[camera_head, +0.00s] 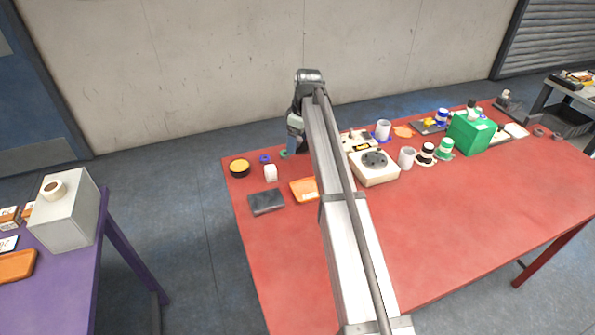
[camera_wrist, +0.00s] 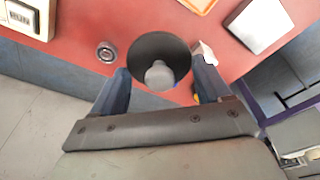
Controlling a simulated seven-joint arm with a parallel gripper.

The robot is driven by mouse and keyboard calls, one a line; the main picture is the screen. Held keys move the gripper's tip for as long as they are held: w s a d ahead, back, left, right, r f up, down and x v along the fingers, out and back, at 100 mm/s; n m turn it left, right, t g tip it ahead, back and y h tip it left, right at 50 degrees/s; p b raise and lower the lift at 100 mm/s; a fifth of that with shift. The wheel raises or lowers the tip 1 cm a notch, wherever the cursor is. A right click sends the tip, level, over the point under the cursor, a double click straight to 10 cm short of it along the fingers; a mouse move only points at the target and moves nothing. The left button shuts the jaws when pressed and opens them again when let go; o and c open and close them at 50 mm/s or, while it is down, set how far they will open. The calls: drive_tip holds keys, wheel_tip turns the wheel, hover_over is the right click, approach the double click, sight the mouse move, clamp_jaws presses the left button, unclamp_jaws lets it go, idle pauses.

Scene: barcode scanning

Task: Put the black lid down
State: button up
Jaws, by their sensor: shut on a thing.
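In the wrist view a round black lid (camera_wrist: 143,47) with a grey knob lies between the two fingers of my gripper (camera_wrist: 160,70). My gripper is shut on the lid, with one finger at each side. The red table is just behind it in that view; I cannot tell whether the lid touches it. In the head view my gripper (camera_head: 296,144) is at the far left part of the table, partly behind my own arm, and the lid does not show clearly there.
A black round tub with a yellow top (camera_head: 240,169), a white block (camera_head: 270,173), a dark flat box (camera_head: 266,202) and an orange tray (camera_head: 303,190) stand nearby on the red table (camera_head: 440,235). A small round grey piece (camera_wrist: 106,52) is close left of the lid. The front is bare.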

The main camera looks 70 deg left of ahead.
sight(296, 170)
drive_tip(key=shift+f, duration=4.95)
drive_tip(key=shift+f, duration=0.15)
drive_tip(key=o, duration=1)
drive_tip(key=r, duration=0.4)
drive_tip(key=d+r, duration=0.1)
drive_tip(key=r, duration=0.3)
drive_tip(key=w+r, duration=0.1)
drive_tip(key=r, duration=0.3)
drive_tip(key=shift+d, duration=0.15)
